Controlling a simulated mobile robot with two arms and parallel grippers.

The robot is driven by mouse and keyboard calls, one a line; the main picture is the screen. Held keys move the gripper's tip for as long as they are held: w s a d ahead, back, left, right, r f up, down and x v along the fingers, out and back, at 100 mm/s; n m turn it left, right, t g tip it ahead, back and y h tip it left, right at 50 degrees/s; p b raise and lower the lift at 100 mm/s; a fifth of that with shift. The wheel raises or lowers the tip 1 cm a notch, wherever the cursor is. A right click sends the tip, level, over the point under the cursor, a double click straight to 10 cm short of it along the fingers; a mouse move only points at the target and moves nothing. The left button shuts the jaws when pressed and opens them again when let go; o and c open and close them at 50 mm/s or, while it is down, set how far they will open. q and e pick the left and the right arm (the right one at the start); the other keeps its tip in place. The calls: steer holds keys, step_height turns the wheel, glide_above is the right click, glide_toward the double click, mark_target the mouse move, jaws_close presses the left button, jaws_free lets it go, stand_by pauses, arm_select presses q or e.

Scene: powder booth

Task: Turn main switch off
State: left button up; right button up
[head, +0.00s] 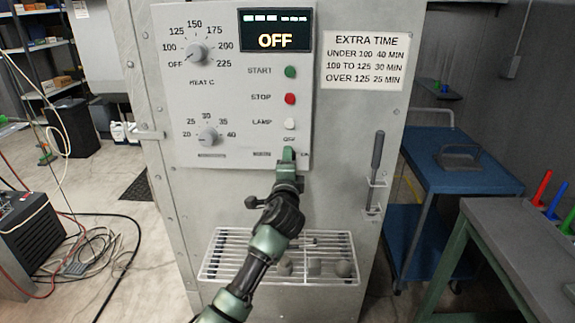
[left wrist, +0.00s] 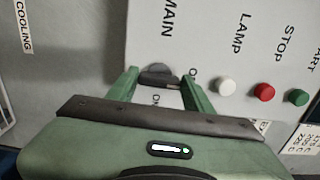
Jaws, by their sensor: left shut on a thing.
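The grey control panel (head: 235,110) is on the front of the booth cabinet. My left gripper (head: 288,156) is at its lower right corner, below the lamp button, and covers most of the main switch in the head view. In the left wrist view the dark main switch knob (left wrist: 158,75) sits between the two green fingers of my left gripper (left wrist: 160,82), which is shut on it. "MAIN" is printed beside it, with partly hidden position labels. The display (head: 277,40) reads "OFF". My right gripper is out of view.
Start (head: 291,72), stop (head: 290,99) and lamp (head: 290,124) buttons are in a column just above the gripper. Two dials are to the left. A blue cart (head: 465,175) stands at the right.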

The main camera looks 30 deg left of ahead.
arm_select(q)
steer(key=shift+f, duration=0.1)
stand_by(0.3)
steer(key=o, duration=1.4)
steer(key=b+v, duration=0.1)
steer(key=v, duration=0.7)
steer(key=shift+a, duration=0.1)
